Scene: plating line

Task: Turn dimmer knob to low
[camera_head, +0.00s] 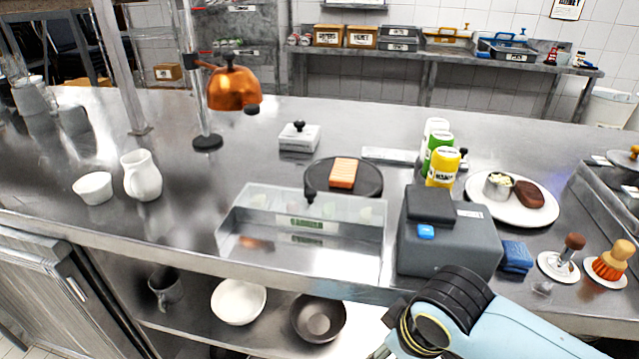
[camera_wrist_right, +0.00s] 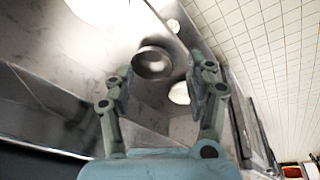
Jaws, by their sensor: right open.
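A small white box (camera_head: 299,140) with a round black knob (camera_head: 298,126) on top stands on the steel counter, left of the dark round board; it looks like the dimmer. Its setting is too small to read. A copper heat lamp (camera_head: 234,88) hangs on a post to its left. My right gripper (camera_wrist_right: 162,85) is open and empty in the right wrist view, with bowls beyond its fingers. In the head view my right arm reaches in at the bottom right, low at the counter's front, far from the knob. My left gripper is not in view.
A clear bin (camera_head: 232,240) and a grey box with a blue button (camera_head: 426,232) stand along the front edge. Behind them are an orange block (camera_head: 343,173) on a dark board and several bottles (camera_head: 443,168). A white jug (camera_head: 141,175) stands left. Counter around the lamp's base is clear.

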